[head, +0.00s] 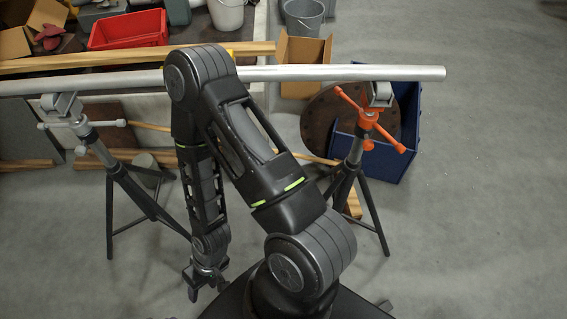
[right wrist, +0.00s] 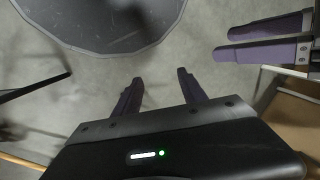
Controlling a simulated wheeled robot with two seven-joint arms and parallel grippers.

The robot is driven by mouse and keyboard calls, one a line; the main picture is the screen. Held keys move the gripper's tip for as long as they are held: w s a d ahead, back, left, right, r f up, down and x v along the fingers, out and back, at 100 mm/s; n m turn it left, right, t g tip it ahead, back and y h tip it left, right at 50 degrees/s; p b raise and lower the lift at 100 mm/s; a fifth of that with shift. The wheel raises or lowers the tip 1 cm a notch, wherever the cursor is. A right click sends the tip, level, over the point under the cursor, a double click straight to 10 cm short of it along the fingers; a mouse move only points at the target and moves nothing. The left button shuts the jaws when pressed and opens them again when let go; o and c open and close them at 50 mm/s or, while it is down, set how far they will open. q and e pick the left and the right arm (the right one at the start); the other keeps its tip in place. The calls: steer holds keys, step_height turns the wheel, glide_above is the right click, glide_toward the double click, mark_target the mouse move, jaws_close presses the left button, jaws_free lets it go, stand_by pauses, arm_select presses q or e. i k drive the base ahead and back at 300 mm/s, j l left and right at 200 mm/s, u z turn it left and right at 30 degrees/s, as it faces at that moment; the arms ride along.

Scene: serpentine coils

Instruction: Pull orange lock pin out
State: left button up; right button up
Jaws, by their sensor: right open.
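The orange lock pin is part of an orange cross-shaped handle (head: 371,118) at the top of the right stand (head: 346,172). I cannot tell which orange arm is the pin itself. A long silver pipe (head: 340,73) rests across this stand and the left stand (head: 115,170). My right gripper (head: 206,289) hangs low near the bottom of the head view, well left of and away from the orange handle. It is open and empty in the right wrist view (right wrist: 160,78). My left gripper's fingers (right wrist: 222,42) appear at the upper right of the right wrist view; their gap is unclear.
A blue bin (head: 408,125) and a rusty round plate (head: 325,118) stand behind the right stand. A red crate (head: 127,30), a cardboard box (head: 302,62) and buckets (head: 303,18) lie farther back. Wooden planks lie on the floor. The floor (head: 480,200) at right is clear.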

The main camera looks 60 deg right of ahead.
mark_target(367, 144)
steer(key=z, duration=2.65)
